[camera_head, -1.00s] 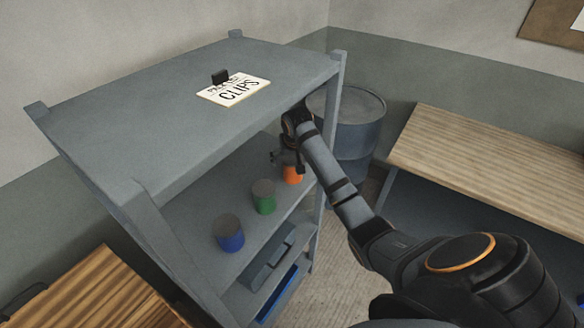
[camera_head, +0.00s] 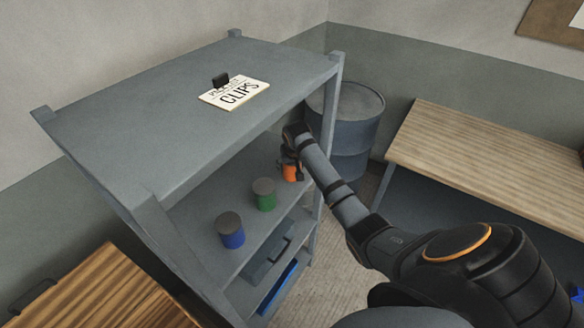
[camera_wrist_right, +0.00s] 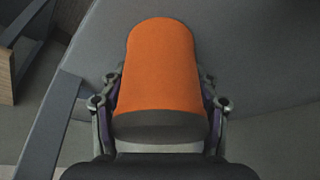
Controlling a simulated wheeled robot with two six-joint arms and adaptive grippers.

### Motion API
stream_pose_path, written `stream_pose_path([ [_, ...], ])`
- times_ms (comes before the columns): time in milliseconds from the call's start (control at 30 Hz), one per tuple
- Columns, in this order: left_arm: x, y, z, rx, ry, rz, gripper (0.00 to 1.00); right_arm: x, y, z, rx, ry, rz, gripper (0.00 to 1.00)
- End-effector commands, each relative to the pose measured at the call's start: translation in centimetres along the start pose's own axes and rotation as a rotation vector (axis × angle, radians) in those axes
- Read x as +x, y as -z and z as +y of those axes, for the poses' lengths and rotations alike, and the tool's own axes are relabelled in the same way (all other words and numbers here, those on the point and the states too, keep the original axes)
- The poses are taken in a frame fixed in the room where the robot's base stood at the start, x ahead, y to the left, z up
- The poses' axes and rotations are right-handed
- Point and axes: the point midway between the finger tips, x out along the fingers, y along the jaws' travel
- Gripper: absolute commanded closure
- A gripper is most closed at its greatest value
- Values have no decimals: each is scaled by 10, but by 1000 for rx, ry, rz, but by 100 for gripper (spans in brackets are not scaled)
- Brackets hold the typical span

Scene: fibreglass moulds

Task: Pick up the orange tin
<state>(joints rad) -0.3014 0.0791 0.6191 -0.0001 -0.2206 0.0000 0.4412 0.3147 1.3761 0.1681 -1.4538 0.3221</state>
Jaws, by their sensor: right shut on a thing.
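The orange tin (camera_head: 290,171) is on the upper inner shelf of the grey rack in the head view, at the right end of a row of tins. My right gripper (camera_head: 291,163) is around it, and the arm partly hides it. In the right wrist view the orange tin (camera_wrist_right: 163,70) fills the middle, with the fingers of my right gripper (camera_wrist_right: 160,105) pressed on both its sides. I cannot tell whether the tin still touches the shelf. My left gripper is not in view.
A green tin (camera_head: 264,194) and a blue tin (camera_head: 230,230) stand on the same shelf to the left. The rack's top (camera_head: 190,110) overhangs them and bears a CLIPS sign (camera_head: 236,92). A rack post (camera_head: 332,130) is close to my arm. A drum (camera_head: 352,125) and a wooden bench (camera_head: 490,165) are at the right.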

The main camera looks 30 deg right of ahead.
Motion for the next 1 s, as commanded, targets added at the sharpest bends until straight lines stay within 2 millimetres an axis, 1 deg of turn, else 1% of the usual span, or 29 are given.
stream_pose_path([
  [33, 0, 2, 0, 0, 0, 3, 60, 0, 0, 0, 0, 0, 0, 70],
  [100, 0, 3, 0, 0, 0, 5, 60, 0, 1, 0, 0, 0, 2, 78],
  [300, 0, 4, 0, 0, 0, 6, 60, -1, 1, 0, 0, 0, 2, 78],
  [433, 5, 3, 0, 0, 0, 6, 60, -4, 3, 0, 0, 1, 4, 78],
  [567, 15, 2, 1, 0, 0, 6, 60, -14, 7, 0, 0, 1, 5, 78],
  [667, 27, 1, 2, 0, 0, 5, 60, -29, 14, 0, 0, 0, 8, 78],
  [767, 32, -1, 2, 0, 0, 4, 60, -35, -5, 0, -2, -1, 1, 78],
  [867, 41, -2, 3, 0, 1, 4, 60, -43, -27, 1, -2, -2, 3, 78],
  [967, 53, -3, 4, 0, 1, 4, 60, -53, -53, 1, -4, -2, 3, 78],
  [1000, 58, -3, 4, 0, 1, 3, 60, -57, -65, 1, -4, -2, 3, 78],
])
